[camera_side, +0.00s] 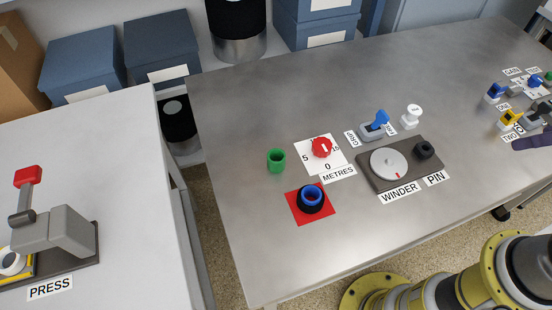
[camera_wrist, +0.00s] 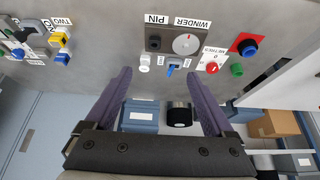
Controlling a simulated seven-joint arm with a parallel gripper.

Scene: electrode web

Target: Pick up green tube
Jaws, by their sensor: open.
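The green tube (camera_side: 276,160) stands upright on the metal table, left of the red dial, in the side view. It also shows in the wrist view (camera_wrist: 237,69), to the right of my gripper's fingers. My gripper (camera_wrist: 158,76) has its two purple fingers spread wide with nothing between them. In the side view only part of a purple finger (camera_side: 532,142) shows at the right edge, far to the right of the tube.
Right of the tube are a red dial (camera_side: 321,147), the winder (camera_side: 388,163), a blue-handled switch (camera_side: 374,126) and a white knob (camera_side: 411,116). A black ring with a blue inside (camera_side: 311,199) sits on a red square. A press (camera_side: 55,230) stands on the left table.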

